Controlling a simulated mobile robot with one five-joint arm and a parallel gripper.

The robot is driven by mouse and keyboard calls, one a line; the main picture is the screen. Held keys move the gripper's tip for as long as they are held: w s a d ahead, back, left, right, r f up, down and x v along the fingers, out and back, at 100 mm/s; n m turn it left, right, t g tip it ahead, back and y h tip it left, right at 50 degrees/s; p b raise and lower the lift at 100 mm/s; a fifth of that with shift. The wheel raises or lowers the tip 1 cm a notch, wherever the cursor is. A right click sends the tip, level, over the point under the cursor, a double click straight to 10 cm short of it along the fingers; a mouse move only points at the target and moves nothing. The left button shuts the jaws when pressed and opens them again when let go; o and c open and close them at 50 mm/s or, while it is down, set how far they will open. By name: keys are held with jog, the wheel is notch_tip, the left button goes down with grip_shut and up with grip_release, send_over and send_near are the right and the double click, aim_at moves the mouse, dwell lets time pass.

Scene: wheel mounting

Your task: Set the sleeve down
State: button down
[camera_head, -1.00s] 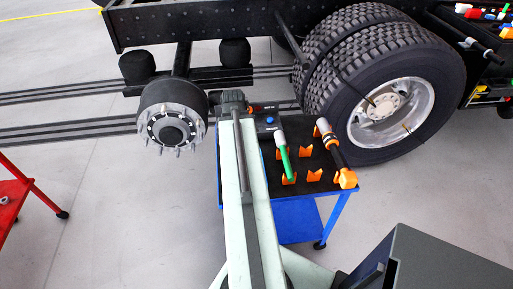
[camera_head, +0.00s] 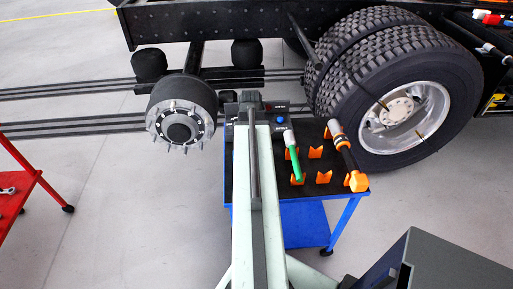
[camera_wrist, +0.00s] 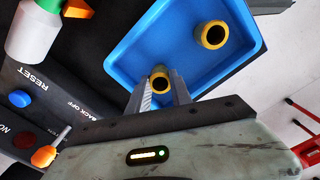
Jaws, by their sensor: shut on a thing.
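A dark sleeve with a yellow rim (camera_wrist: 160,80) sits between the fingertips of my gripper (camera_wrist: 161,88) in the wrist view, and my gripper is shut on it. It shows over the near part of a blue tray (camera_wrist: 130,45). A second yellow-rimmed sleeve (camera_wrist: 212,35) is in the tray, to the right of and beyond the held one. Whether the held sleeve touches the tray floor cannot be told. In the head view my arm hides the sleeves and the tray.
The tool cart (camera_head: 310,192) carries orange holders, a green-and-white tool (camera_head: 293,155) and an orange-and-black tool (camera_head: 347,155). A panel with a blue button (camera_wrist: 20,98) adjoins the tray. The wheel hub (camera_head: 181,125) is left, mounted tyres (camera_head: 400,110) right, a red stand (camera_head: 20,180) far left.

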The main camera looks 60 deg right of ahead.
jog(key=c, duration=1.2)
grip_release()
jog(key=shift+o, duration=0.2)
notch_tip(320, 180, up, 12)
jog(key=p, duration=1.2)
